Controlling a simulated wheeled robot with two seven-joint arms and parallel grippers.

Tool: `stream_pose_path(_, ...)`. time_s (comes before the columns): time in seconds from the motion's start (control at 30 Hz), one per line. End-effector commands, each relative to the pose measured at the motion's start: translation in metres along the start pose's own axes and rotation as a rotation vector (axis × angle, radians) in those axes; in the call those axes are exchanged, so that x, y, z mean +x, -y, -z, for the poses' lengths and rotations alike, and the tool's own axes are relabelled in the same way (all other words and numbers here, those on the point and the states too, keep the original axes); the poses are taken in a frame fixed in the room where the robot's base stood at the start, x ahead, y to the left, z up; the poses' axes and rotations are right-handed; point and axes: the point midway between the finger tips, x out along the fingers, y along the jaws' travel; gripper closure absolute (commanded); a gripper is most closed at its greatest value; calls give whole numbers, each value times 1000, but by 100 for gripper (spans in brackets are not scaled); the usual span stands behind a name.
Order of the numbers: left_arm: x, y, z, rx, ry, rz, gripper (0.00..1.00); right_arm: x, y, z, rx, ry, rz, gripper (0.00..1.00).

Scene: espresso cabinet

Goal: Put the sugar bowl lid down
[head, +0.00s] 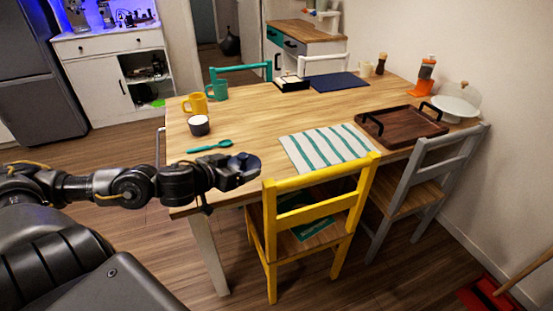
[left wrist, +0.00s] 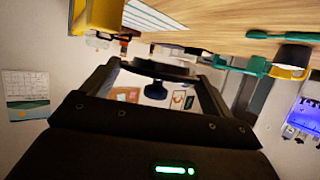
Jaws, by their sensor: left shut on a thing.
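My left gripper (head: 238,174) is shut on the dark blue sugar bowl lid (head: 245,161). It holds the lid near the table's front edge, left of the striped cloth. In the left wrist view the lid (left wrist: 157,91) shows dark between the fingers, partly hidden by them. The sugar bowl (head: 199,128), dark with white contents, stands uncovered on the wooden table (head: 262,116), behind and left of the lid. I cannot tell how far the lid is above the table. My right gripper is not in view.
A teal spoon (head: 210,146) lies between the bowl and my gripper. A striped cloth (head: 327,148) and brown tray (head: 401,126) lie right. A yellow chair (head: 316,201) stands in front. The table's middle is clear.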

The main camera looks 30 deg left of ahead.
Motion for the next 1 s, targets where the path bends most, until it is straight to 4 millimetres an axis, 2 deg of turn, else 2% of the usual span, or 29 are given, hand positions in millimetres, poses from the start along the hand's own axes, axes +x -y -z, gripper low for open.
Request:
stream_pose_path(0.2,26,6,3,-3,-8,1,36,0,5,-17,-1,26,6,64)
stream_pose_path(0.33,52,13,1,-6,-7,2,36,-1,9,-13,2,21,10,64)
stream_pose_path(0.5,98,25,-3,-8,-5,4,36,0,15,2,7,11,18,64)
stream_pose_path(0.6,120,30,-21,-6,0,4,36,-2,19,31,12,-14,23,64)
stream_pose_path(0.7,137,34,-29,-5,0,5,36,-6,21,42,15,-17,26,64)
stream_pose_path(0.83,150,36,-35,-3,-1,4,36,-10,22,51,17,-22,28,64)
stream_pose_path(1.0,153,37,-37,-3,0,3,36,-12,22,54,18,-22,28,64)
